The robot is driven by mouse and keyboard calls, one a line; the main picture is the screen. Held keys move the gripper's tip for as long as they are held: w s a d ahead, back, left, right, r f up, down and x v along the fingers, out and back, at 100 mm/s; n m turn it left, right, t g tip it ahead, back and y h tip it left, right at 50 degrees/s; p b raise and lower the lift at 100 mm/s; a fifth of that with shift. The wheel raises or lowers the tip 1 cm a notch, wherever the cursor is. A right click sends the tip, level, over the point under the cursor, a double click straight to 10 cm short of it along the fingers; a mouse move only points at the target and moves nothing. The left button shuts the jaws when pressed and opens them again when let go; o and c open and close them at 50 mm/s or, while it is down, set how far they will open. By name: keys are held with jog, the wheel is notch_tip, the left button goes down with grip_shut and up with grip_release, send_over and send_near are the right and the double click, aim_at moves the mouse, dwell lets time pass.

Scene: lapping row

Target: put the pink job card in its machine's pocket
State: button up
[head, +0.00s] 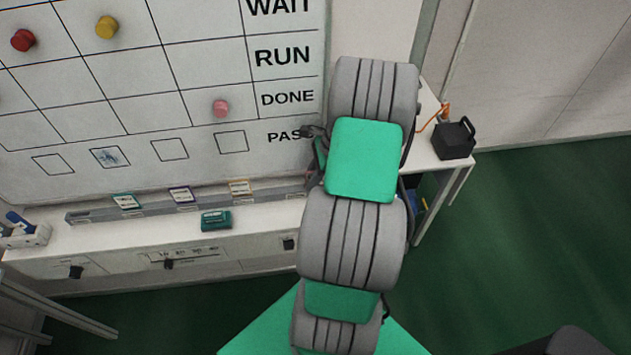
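I cannot make out the pink job card for sure; a small pinkish patch (311,177) shows at the rail's right end, beside my arm, too little to identify. A long grey rail (90,214) runs along the foot of the whiteboard. Three cards stand along it: one with a teal edge (127,201), one with a dark blue edge (182,195) and one with an orange edge (240,188). My arm reaches up across the view and covers the rail's right end.
The whiteboard (120,85) carries red (23,40), yellow (107,27) and pink (221,108) magnets. A green box (216,220) sits on the white bench (265,214). A black container (454,139) stands at the bench's right end. Green floor (540,230) is clear at right.

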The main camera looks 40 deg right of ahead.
grip_shut()
dwell(0.5)
